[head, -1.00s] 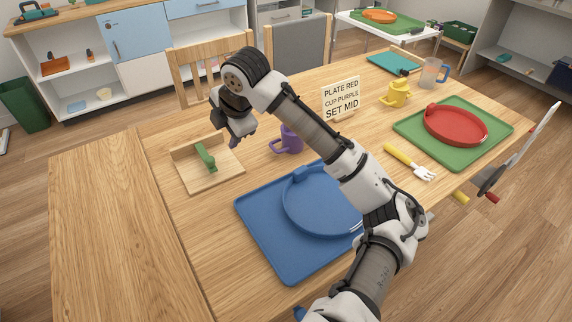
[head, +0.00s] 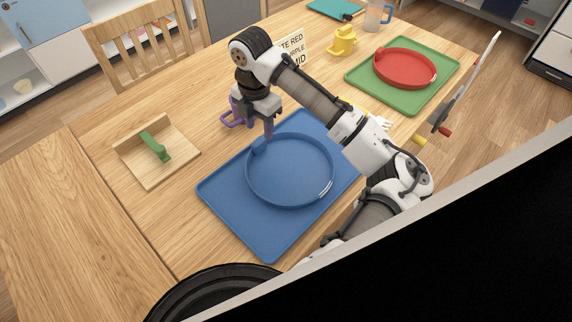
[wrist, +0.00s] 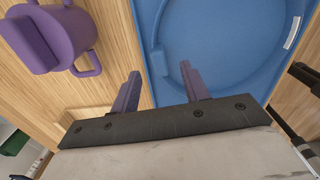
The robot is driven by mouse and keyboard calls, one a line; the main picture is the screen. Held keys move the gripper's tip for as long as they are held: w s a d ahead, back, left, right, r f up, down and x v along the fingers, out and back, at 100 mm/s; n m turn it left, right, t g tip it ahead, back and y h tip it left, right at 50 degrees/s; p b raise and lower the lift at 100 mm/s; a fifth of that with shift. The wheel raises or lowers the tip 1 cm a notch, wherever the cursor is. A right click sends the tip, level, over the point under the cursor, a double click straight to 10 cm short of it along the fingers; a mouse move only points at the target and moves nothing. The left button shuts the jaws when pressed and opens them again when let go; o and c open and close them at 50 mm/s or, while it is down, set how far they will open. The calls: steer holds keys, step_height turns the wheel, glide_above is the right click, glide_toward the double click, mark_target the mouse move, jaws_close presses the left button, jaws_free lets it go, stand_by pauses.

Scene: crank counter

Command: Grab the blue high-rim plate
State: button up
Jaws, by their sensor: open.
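The blue high-rim plate (head: 290,172) lies on a blue tray (head: 222,190) in the middle of the head view. A small blue tab (head: 257,147) stands on its rim at the upper left. My gripper (head: 257,124) is open and empty, above the table just beyond that tab. In the wrist view the plate (wrist: 232,45) fills the upper right, and the tab shows beyond the gap between the fingers of my gripper (wrist: 160,70). I see no contact. The purple cup (head: 230,118) is partly hidden behind my gripper; it also shows at upper left in the wrist view (wrist: 62,35).
A wooden stand with a green handle (head: 155,145) is at left. A red plate (head: 405,68) lies on a green tray (head: 362,78) at upper right, near a yellow cup (head: 343,42). A sign (head: 292,48) stands behind my arm. Bare table lies left of the blue tray.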

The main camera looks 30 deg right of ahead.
steer(key=f, duration=0.1)
steer(key=f+p, duration=0.1)
steer(key=f, duration=0.3)
steer(key=shift+a+f, duration=0.1)
steer(key=shift+a, duration=0.2)
steer(key=shift+c, duration=0.3)
jaws_close()
